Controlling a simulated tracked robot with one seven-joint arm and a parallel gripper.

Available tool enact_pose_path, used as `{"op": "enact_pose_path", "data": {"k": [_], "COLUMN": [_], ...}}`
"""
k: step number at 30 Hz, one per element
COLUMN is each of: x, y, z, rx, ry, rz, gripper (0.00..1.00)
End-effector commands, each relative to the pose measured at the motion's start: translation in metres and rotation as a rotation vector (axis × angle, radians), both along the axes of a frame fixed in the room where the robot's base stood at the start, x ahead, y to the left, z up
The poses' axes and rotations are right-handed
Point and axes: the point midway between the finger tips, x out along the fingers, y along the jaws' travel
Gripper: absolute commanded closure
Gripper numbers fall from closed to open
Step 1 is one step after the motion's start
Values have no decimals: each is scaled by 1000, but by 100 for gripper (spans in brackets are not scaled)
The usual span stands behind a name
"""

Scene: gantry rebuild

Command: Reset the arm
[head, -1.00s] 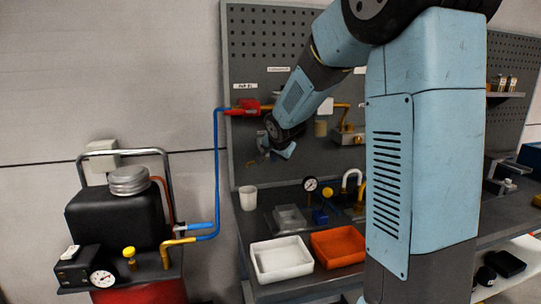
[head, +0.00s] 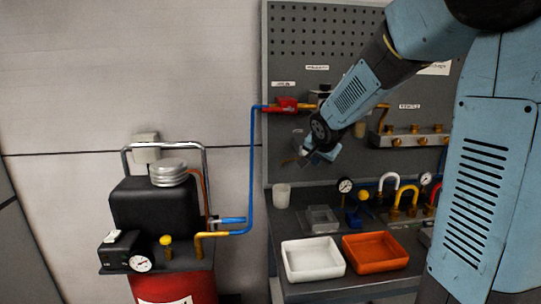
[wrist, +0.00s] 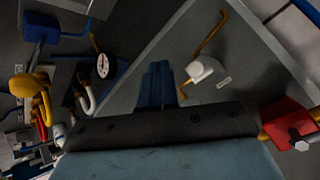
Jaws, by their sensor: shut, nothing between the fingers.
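My gripper (head: 301,159) shows in the head view at the end of my light-blue arm, which reaches down and left in front of the grey pegboard panel. It hangs above the bench, over the white cup and clear box. In the wrist view its dark blue fingers (wrist: 157,86) are together, with nothing seen between them. The arm's elbow is high at the upper right, and its large link fills the right side of the head view, hiding part of the bench.
The bench holds a white tray (head: 312,271), an orange tray (head: 376,264), a white cup (head: 282,196) and a clear box (head: 321,220). A red valve (head: 284,105) and blue pipe (head: 251,175) are close left of the arm. A black tank (head: 154,210) stands left.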

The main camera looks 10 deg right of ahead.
Motion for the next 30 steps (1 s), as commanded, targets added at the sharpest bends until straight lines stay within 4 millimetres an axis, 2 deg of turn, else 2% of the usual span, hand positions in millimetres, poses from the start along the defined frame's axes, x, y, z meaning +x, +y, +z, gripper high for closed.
{"op": "enact_pose_path", "data": {"k": [6,15,24,30], "x": [-63,-160,-257,-307], "y": [-14,-21,-12,-3], "z": [28,49,52,46], "rx": [-77,-182,-271,-316], "ry": [53,147,228,265], "rz": [67,216,411,536], "gripper": [100,100,100,100]}}
